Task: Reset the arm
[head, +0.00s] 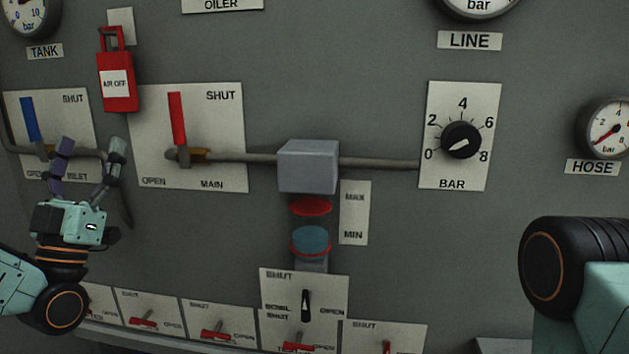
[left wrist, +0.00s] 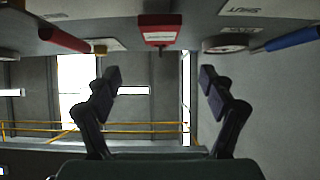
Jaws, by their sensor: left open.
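My left gripper (head: 90,148) is open and empty, in front of the panel at the left of the head view. Its fingers point up, below the red AIR OFF padlock (head: 118,88) and beside the blue-handled inlet valve (head: 29,120). In the left wrist view, both fingers of my left gripper (left wrist: 160,80) stand wide apart with nothing between them. Beyond them show the red padlock (left wrist: 159,30), a red handle (left wrist: 62,40) and a blue handle (left wrist: 292,38). At the right of the head view only a part of my right arm (head: 575,270) shows; its gripper is out of view.
The panel holds the red-handled main valve (head: 178,120), upright towards SHUT, a grey block (head: 308,166) on a pipe, and a black BAR knob (head: 461,140). Several small red-levered valves (head: 218,330) line the bottom. Gauges sit above and at the right (head: 607,129).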

